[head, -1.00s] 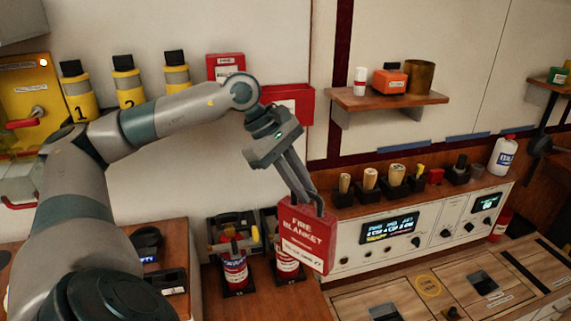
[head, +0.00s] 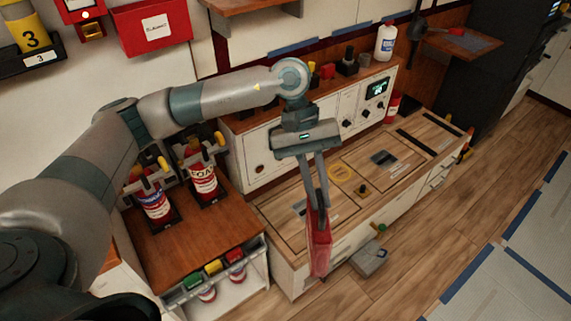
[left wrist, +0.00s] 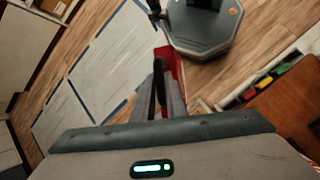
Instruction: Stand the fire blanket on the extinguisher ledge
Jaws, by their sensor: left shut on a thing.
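The red fire blanket (head: 320,246) hangs edge-on from my left gripper (head: 318,203) in the head view, in front of the low wooden-topped cabinet. The gripper's fingers are shut on it at its top; the exact grip is hard to see. In the left wrist view the fingers (left wrist: 161,92) point away with part of the red fire blanket (left wrist: 178,70) beside and beyond them. Two red extinguishers, one at left (head: 154,203) and one at right (head: 202,180), stand in dark holders on a wooden ledge (head: 195,238) left of the blanket. My right gripper is not seen.
A control panel (head: 345,112) stands behind the low cabinet (head: 345,185). A red wall box (head: 155,27) is at upper left. A shelf below the ledge holds coloured bins (head: 213,267). A grey pedal-like box (head: 370,260) sits on the floor. Open wood floor (head: 440,225) lies to the right.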

